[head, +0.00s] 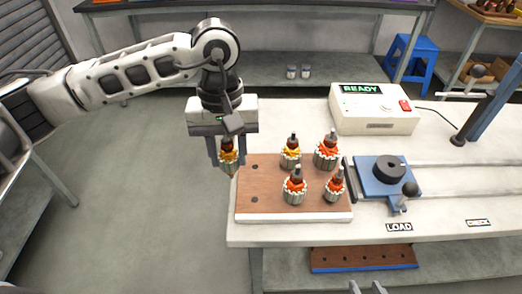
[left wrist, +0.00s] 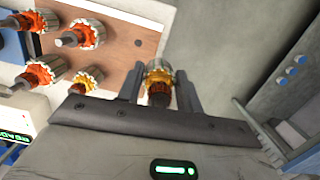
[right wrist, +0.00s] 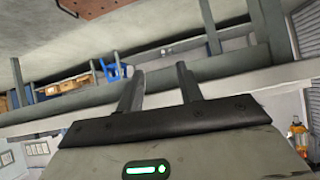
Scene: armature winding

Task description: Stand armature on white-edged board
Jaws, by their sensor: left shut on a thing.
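My left gripper (head: 229,160) is shut on an armature (head: 228,152) with yellow-orange windings, held above the bench near the left back corner of the white-edged brown board (head: 265,208). The held armature also shows between the fingers in the left wrist view (left wrist: 159,80). Armatures stand on the board: one at the back middle (head: 290,152), one at the back right (head: 326,151), one at the front middle (head: 294,188) and one at the front right (head: 335,187). The board's left column shows two bare holes. My right gripper (head: 367,288) is open and empty, also in its wrist view (right wrist: 158,88).
A blue fixture (head: 375,180) with a black round part stands right of the board, near the LOAD label (head: 399,227). A white READY box (head: 375,112) is behind. A blue-edged brown board (head: 365,258) lies on the lower shelf. Floor left of the bench is clear.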

